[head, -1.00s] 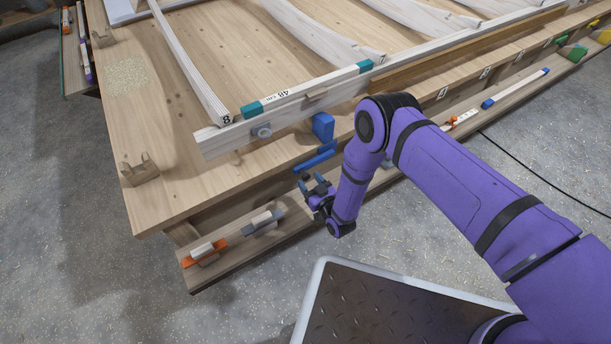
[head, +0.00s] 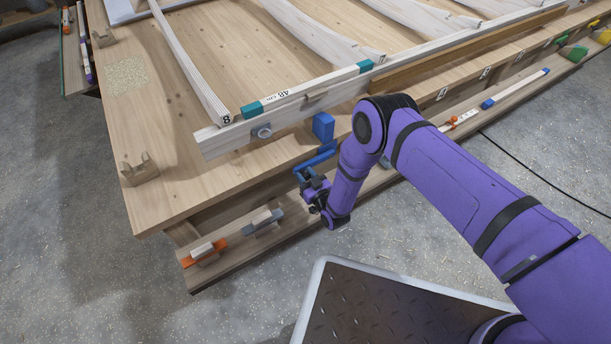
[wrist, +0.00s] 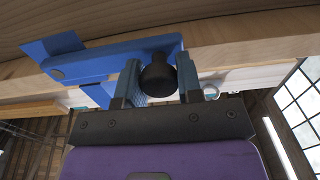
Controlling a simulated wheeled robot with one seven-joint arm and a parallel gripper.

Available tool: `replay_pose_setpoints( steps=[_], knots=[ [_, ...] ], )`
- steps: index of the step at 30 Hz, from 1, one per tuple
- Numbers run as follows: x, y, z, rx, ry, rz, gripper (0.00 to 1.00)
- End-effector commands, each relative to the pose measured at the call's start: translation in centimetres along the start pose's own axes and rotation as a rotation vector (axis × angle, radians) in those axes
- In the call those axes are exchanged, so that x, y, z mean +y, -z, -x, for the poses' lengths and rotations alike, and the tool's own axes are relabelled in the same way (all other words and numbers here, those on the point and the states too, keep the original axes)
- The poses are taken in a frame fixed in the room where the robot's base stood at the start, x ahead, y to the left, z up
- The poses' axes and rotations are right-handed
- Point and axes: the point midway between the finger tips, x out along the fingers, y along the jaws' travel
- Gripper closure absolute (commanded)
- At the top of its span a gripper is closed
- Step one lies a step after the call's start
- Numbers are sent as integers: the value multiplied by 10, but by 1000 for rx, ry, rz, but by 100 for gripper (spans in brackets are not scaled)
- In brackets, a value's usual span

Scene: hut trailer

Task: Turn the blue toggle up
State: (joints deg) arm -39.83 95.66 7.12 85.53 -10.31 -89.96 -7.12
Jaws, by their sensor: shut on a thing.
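The blue toggle shows in the head view as an upright blue block (head: 323,127) at the bench edge with a blue lever (head: 318,158) slanting down to the left below it. In the wrist view the lever (wrist: 112,58) runs across the top, with a pivot disc at its left. A dark round knob (wrist: 158,78) hangs at its right end. My gripper (head: 306,176) is at the lever's lower left end in the head view. In the wrist view its two fingers (wrist: 160,84) stand either side of the knob, shut on it. My wrist partly hides the toggle's lower side.
The wooden bench (head: 170,180) carries a pale beam (head: 290,110) above the toggle. A lower ledge holds a grey clamp (head: 263,222) and an orange clamp (head: 204,252) to the left.

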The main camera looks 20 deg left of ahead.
Motion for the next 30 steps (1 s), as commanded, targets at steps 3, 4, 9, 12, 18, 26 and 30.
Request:
replay_pose_setpoints(
  steps=[3, 4, 9, 12, 18, 26, 30],
  knots=[
    [0, 2, 0, 0, 0, -14, 100],
    [1, 3, 0, 0, -1, -20, 100],
    [2, 12, 0, 1, -2, -88, 100],
    [3, 20, 0, 0, -3, -153, 100],
    [10, 41, 0, 0, -3, -327, 100],
    [24, 68, 1, 1, -4, -575, 100],
    [35, 82, 0, 2, -4, -709, 100]
  ],
)
